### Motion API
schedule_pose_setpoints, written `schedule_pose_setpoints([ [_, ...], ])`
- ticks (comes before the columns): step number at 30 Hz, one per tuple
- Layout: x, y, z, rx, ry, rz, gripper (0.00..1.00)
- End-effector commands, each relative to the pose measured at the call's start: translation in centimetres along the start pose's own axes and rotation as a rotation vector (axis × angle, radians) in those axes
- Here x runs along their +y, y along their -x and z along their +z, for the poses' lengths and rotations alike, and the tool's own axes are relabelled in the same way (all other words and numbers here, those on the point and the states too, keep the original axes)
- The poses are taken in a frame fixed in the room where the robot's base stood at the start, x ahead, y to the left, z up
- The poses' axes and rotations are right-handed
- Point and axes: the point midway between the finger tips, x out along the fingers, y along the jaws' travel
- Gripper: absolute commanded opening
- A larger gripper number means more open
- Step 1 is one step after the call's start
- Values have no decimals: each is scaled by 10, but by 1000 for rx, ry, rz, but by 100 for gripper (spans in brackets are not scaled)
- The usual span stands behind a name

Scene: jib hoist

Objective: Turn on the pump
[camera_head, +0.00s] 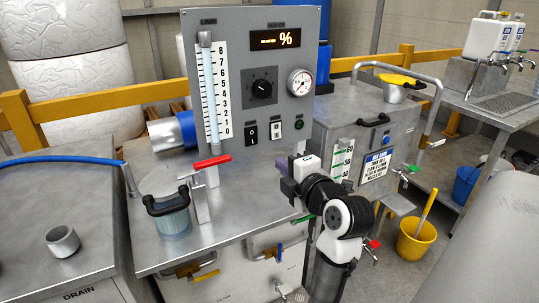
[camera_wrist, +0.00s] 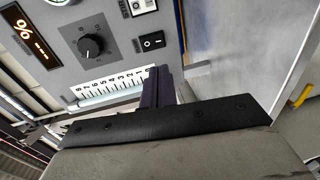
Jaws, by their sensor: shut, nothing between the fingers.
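The grey control panel (camera_head: 243,50) stands upright on the steel bench. On its lower part are a black rocker switch (camera_head: 251,132), a switch with a white plate (camera_head: 277,129) and a green round button (camera_head: 299,124). I cannot read which of them is the pump's. My gripper (camera_head: 283,167) is below and in front of these controls, its purple fingers shut and empty. In the wrist view the fingers (camera_wrist: 157,82) are apart from the black rocker switch (camera_wrist: 152,42), and the white-plated switch (camera_wrist: 140,6) is at the top edge.
The panel carries a black knob (camera_head: 262,89), a round gauge (camera_head: 300,82), an orange-lit display (camera_head: 275,40) and a clear scaled tube (camera_head: 211,95). A red-handled valve (camera_head: 211,162) and a clear jar (camera_head: 172,220) stand left of my arm on the bench.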

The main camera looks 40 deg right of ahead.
Motion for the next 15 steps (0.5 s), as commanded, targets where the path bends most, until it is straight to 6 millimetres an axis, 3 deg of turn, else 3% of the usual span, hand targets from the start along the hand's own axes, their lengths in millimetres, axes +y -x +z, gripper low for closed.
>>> schedule_pose_setpoints([
  [15, 3, -102, -2, 3, 0, -1, 0],
])
